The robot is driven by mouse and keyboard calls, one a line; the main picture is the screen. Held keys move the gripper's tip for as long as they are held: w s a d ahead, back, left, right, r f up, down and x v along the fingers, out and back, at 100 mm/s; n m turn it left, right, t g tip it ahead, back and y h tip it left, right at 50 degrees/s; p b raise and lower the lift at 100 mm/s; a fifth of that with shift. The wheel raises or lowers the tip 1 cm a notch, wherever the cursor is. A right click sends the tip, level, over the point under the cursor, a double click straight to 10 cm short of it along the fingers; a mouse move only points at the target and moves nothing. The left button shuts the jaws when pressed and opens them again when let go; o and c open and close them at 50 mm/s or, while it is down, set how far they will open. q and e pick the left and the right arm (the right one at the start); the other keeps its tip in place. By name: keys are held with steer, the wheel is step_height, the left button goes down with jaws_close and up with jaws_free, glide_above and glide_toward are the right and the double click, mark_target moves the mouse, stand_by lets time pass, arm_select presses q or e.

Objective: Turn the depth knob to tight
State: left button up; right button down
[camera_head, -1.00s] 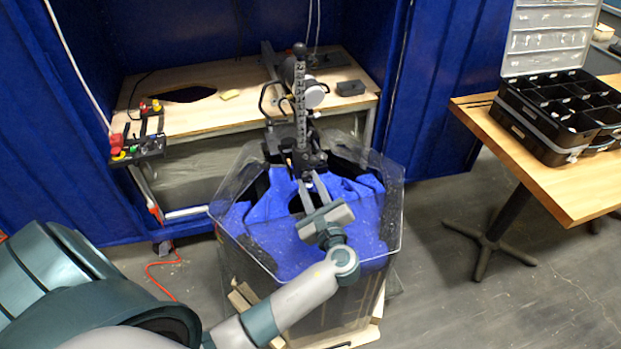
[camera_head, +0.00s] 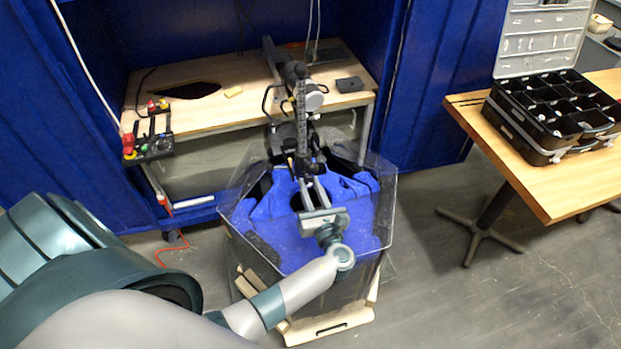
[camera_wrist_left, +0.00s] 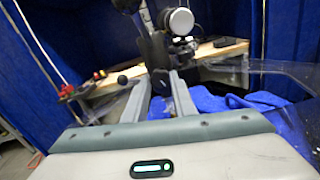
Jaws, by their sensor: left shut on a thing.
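A dark upright post with a black ball on top (camera_head: 299,105) rises from a black mount (camera_head: 308,163) at the back rim of the clear tank (camera_head: 393,215). My left gripper (camera_head: 309,183) reaches over the tank from the front, its two fingers shut on a dark part at the foot of the post. I take this part for the depth knob; its outline is hidden between the fingers. In the left wrist view the fingers (camera_wrist_left: 160,82) close on a black part below the post. Any tight marking is unreadable. My right gripper is out of view.
Blue material (camera_head: 270,240) lies inside the tank. A wooden bench (camera_head: 200,112) stands behind, with a control box with coloured buttons (camera_head: 148,145) at its left end. A table (camera_head: 545,195) bears a black organiser case (camera_head: 555,112) at right. Floor between is clear.

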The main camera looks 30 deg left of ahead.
arm_select(q)
steer(key=m+p, duration=0.3)
steer(key=shift+r, duration=0.25)
steer(key=shift+f+m+p, duration=0.2)
steer(key=shift+m+p, duration=1.15)
steer(key=shift+m, duration=0.25)
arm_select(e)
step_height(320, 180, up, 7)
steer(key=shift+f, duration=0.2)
arm_select(q)
steer(key=o, duration=1)
steer(key=shift+o, duration=0.2)
steer(key=b+v, duration=0.4)
steer(key=v, duration=1.2)
steer(key=shift+d+f+b, duration=0.1)
steer(key=shift+d+b, duration=0.05)
steer(key=shift+b, duration=0.25)
steer(key=shift+s+d, duration=0.4)
steer(key=shift+s, duration=0.05)
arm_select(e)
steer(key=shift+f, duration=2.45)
